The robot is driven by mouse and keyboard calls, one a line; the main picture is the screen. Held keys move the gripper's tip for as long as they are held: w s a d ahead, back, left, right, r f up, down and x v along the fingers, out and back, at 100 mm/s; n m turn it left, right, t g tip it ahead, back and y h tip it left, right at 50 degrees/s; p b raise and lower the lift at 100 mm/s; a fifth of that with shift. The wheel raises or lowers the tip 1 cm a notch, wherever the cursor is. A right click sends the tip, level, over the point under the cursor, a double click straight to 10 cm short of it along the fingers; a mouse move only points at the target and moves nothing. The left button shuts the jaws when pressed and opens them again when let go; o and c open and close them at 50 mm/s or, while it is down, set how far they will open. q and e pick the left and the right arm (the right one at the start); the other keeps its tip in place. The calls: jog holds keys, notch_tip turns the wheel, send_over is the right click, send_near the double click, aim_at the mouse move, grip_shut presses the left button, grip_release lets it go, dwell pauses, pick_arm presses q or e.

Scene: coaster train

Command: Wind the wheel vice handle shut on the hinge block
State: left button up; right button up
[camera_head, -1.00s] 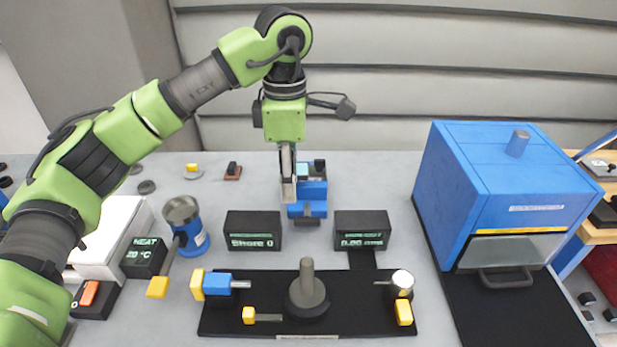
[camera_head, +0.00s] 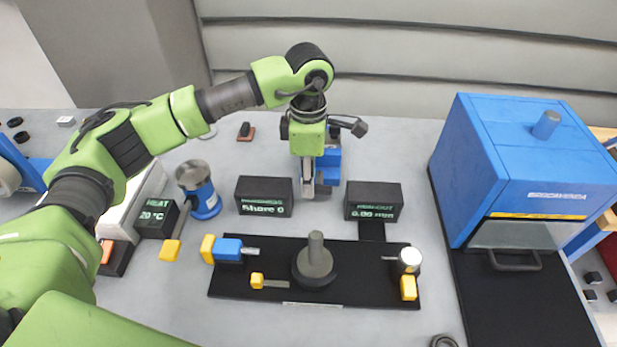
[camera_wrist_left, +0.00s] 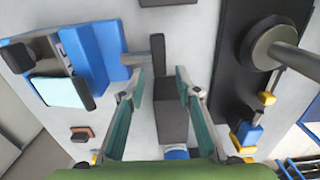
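The blue wheel vice (camera_head: 328,165) stands behind the two black display boxes, partly hidden by my left gripper; its blue body also fills the left of the left wrist view (camera_wrist_left: 90,55). Its dark handle bar (camera_wrist_left: 158,52) sits at the end of a blue-grey shaft. A pale cyan-topped block (camera_wrist_left: 60,92), apparently the hinge block, is at the vice's jaw side; whether the jaws touch it I cannot tell. My left gripper (camera_head: 308,193) points down at the vice's front. In the wrist view its teal-padded fingers (camera_wrist_left: 158,82) are apart and empty, close to the handle bar. My right gripper is out of view.
Two black display boxes (camera_head: 264,195) (camera_head: 373,201) stand close in front, either side of the gripper. A black board (camera_head: 360,285) with a grey post (camera_head: 316,262) lies nearer. A blue cabinet (camera_head: 525,165) stands right, a blue canister (camera_head: 203,198) left.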

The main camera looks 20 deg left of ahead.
pick_arm(q)
jog(key=shift+f, duration=0.85)
grip_shut()
jog(key=shift+y, duration=0.3)
jog(key=shift+w+d+r+g+y+b, duration=0.15)
jog(key=shift+d+y+b, duration=0.1)
jog(key=shift+y+b, duration=0.25)
jog(key=shift+d+r+g+y+b, duration=0.1)
jog(key=shift+d+g+y+b, duration=0.15)
jog(key=shift+y, duration=0.45)
jog(key=shift+d+r+y+b, duration=0.1)
jog(key=shift+y+b, duration=0.2)
jog(key=shift+y, duration=0.4)
jog(key=shift+d+r+y, duration=0.15)
jog(key=shift+r+y, duration=0.05)
jog(key=shift+y, duration=0.3)
jog(key=shift+d+y+p, duration=0.1)
jog(key=shift+y+p, duration=0.25)
jog(key=shift+y, duration=0.25)
jog(key=shift+g, duration=0.3)
